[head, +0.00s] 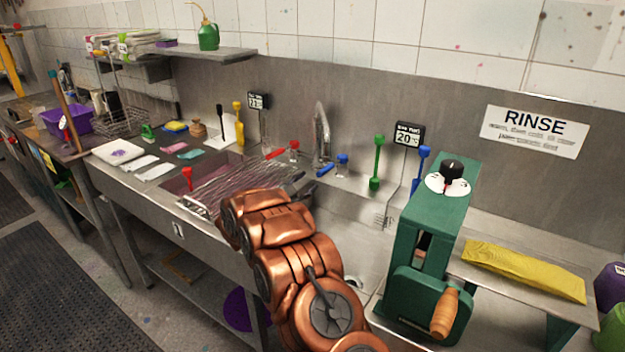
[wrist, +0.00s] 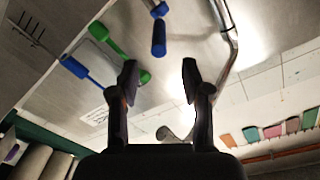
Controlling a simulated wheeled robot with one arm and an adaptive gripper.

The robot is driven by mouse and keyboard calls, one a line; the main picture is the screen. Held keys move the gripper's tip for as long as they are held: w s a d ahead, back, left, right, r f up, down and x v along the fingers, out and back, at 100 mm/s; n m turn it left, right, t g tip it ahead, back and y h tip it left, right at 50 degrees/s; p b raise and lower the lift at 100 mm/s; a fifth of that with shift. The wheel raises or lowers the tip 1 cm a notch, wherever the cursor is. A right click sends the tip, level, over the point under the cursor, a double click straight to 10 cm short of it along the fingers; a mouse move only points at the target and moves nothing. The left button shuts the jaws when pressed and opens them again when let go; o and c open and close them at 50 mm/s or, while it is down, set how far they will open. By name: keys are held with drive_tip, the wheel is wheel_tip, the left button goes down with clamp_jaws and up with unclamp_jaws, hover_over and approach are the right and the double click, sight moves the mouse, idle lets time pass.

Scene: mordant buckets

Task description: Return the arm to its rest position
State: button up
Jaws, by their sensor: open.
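My copper arm (head: 290,250) reaches up from the bottom of the head view over the front of the steel sink unit. My gripper (wrist: 159,76) shows in the wrist view with its two dark fingers wide apart and nothing between them. In the head view only a dark part of it shows past the arm, near the sink, and its fingertips cannot be made out. Behind the fingers the wrist view shows the curved metal tap (wrist: 229,40), a blue-handled thing (wrist: 159,38) and a green tool (wrist: 107,40).
A green hand-cranked machine (head: 432,240) stands close right of my arm. The tap (head: 322,135), a green tool (head: 377,163) and a blue tool (head: 420,168) stand behind. A yellow cloth (head: 525,270) lies on the right shelf. Floor (head: 75,300) is open at left.

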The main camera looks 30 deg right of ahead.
drive_tip(key=shift+s+a, duration=0.2)
drive_tip(key=shift+a, duration=0.2)
